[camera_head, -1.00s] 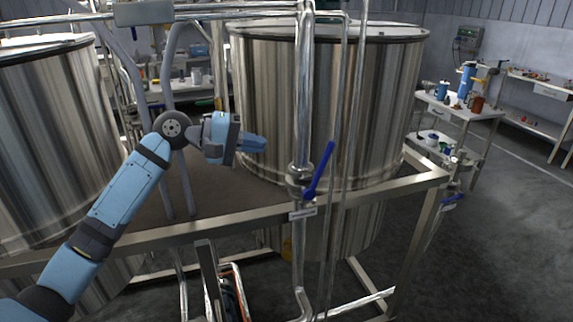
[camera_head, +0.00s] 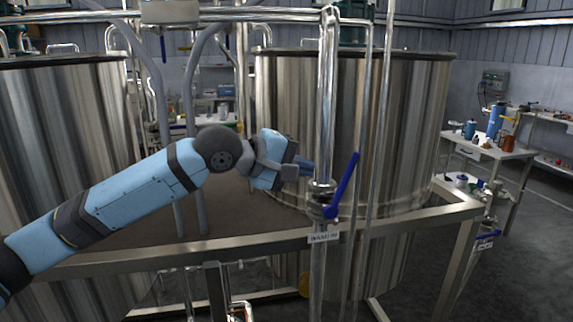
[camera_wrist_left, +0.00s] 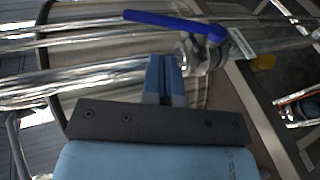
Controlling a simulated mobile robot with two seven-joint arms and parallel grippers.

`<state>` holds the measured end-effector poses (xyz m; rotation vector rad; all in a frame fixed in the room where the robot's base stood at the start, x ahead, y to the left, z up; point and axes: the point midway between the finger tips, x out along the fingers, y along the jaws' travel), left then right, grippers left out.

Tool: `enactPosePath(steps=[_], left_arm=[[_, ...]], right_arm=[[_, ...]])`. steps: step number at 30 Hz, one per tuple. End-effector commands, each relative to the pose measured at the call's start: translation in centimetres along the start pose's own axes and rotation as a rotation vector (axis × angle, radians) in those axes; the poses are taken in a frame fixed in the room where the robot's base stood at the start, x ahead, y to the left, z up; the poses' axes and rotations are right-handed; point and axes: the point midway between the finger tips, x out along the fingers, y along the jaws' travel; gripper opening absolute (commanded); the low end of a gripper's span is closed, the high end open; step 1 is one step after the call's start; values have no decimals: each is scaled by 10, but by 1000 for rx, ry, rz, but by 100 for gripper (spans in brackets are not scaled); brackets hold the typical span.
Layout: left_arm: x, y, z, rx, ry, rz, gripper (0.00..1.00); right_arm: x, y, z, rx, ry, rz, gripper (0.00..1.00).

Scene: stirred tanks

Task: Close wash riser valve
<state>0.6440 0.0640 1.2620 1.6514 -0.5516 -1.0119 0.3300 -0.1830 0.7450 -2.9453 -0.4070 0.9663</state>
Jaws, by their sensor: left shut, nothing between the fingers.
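The wash riser valve (camera_head: 322,203) sits on a vertical steel pipe (camera_head: 327,110), just above a small white label (camera_head: 323,237). Its blue lever (camera_head: 344,184) slants up and to the right, away from the pipe line. In the left wrist view the blue lever (camera_wrist_left: 172,22) lies beyond the fingertips, with the valve body (camera_wrist_left: 200,55) beside them. My left gripper (camera_head: 306,169) is shut and empty, just left of the riser and slightly above the valve body. It also shows in the left wrist view (camera_wrist_left: 164,62). I cannot tell whether it touches the pipe. My right gripper is not in view.
Large steel tanks (camera_head: 400,120) stand behind the riser and at left. A steel frame rail (camera_head: 200,249) runs below the valve. Thinner vertical pipes (camera_head: 382,130) stand close right of the riser. Another blue-handled valve (camera_head: 488,234) is at right. A bench (camera_head: 480,150) stands farther back.

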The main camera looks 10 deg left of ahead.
Motion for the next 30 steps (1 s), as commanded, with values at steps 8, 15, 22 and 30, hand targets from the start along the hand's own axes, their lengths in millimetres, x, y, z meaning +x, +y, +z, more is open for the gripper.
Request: enactPosePath(steps=[8, 15, 22, 30], left_arm=[[56, 1, 0, 0, 0, 0, 0], [78, 0, 0, 0, 0, 0, 0], [81, 0, 0, 0, 0, 0, 0], [81, 2, 0, 1, 0, -6, 0]], right_arm=[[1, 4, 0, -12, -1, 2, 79], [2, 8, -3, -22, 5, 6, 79], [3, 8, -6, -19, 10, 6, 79], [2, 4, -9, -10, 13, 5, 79]])
